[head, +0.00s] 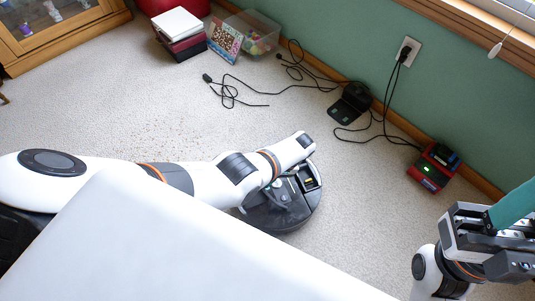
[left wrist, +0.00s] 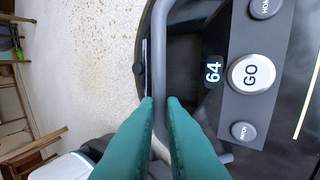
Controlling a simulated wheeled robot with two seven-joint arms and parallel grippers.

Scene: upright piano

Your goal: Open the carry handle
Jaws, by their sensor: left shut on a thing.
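A dark round robot vacuum (head: 290,213) sits on the carpet in the head view, partly hidden behind my left arm. In the left wrist view its button panel (left wrist: 252,105) shows a large GO button and a "64" label. The grey carry handle (left wrist: 161,55) is a curved bar running beside the panel over a dark recess. My left gripper (left wrist: 160,101) has its two teal fingers closed on this bar from both sides. How far the handle is raised is hard to tell. My right gripper (head: 508,216) is at the right edge, away from the vacuum, partly cut off.
A white surface (head: 150,240) fills the front of the head view. A black dock (head: 350,104) and a red device (head: 433,167) stand by the green wall with loose cables. Books (head: 180,30) and a clear bin (head: 250,33) lie at the back.

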